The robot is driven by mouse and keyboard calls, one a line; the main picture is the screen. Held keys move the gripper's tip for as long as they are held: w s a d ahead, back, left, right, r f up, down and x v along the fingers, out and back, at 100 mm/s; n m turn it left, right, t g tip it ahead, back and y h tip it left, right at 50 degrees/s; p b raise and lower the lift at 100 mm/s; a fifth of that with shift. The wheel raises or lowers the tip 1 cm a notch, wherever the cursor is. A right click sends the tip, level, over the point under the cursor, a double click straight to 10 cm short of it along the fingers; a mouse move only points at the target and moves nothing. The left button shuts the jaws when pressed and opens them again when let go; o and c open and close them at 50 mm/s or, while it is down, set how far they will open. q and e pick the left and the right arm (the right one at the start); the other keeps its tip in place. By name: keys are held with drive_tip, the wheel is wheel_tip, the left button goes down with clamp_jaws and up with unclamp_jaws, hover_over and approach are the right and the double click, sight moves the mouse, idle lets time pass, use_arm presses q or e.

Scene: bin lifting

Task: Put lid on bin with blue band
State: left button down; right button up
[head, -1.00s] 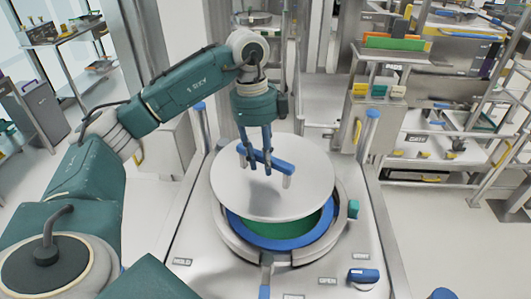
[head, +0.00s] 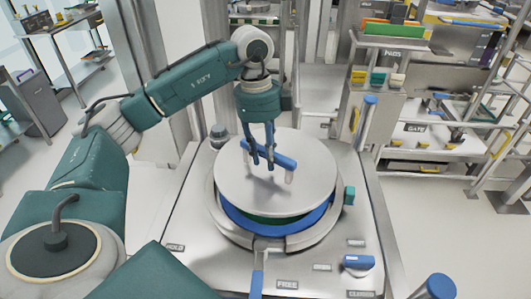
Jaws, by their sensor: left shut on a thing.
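My left gripper (head: 263,166) is shut on the blue bar handle (head: 284,162) of a round, pale grey lid (head: 280,197). The lid hangs nearly level over the round bin, a little towards its far side. The bin's blue band (head: 292,231) shows as a crescent along the near edge. A thin strip of green inside (head: 270,217) shows under the lid's near edge. The lid hides the rest of the bin's mouth, and I cannot tell whether its far edge touches the rim. My right gripper is not in view.
The bin sits in a grey metal station (head: 195,240) with a blue front lever (head: 257,271), a blue knob (head: 359,262) and a green block (head: 349,196) at the right. A blue-topped post (head: 369,108) rises behind right.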

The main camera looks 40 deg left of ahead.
sight(266, 172)
use_arm(q)
drive_tip(key=shift+f+b, duration=0.6)
drive_tip(key=shift+f, duration=0.25)
drive_tip(key=shift+f+b, duration=1.8)
drive_tip(key=shift+f, duration=0.3)
drive_tip(key=shift+f+b, duration=0.35)
drive_tip(key=shift+f, duration=0.35)
drive_tip(key=shift+f, duration=0.1)
